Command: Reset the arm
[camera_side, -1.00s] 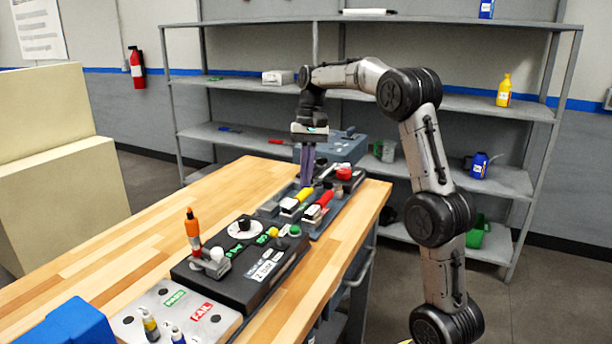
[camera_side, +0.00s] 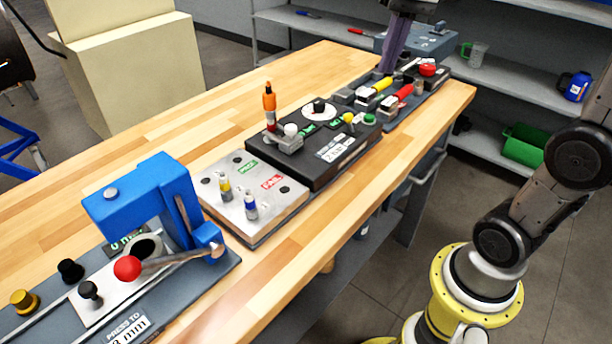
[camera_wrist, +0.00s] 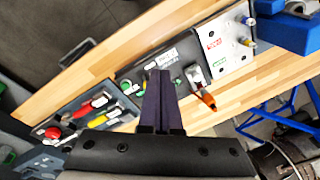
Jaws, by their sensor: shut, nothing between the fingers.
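My gripper (camera_side: 386,70) shows at the top of the side view as two purple fingers pointing down, close together. The fingers are shut and empty. They are above the back edge of the far panel (camera_side: 392,117), which carries a yellow handle, a red handle and a red button (camera_side: 428,69). I cannot tell whether the tips touch anything. In the wrist view the fingers (camera_wrist: 160,78) point over the black panel (camera_wrist: 140,72) in the middle. The upper part of my arm is cut off by the side view's top edge.
On the wooden bench (camera_side: 150,115), the black panel holds an orange-tipped part (camera_side: 269,97) standing upright. Beside it is the pass/fail plate (camera_side: 236,168) with two small bottles. A blue press (camera_side: 150,200) with a red-knobbed lever stands at the near end.

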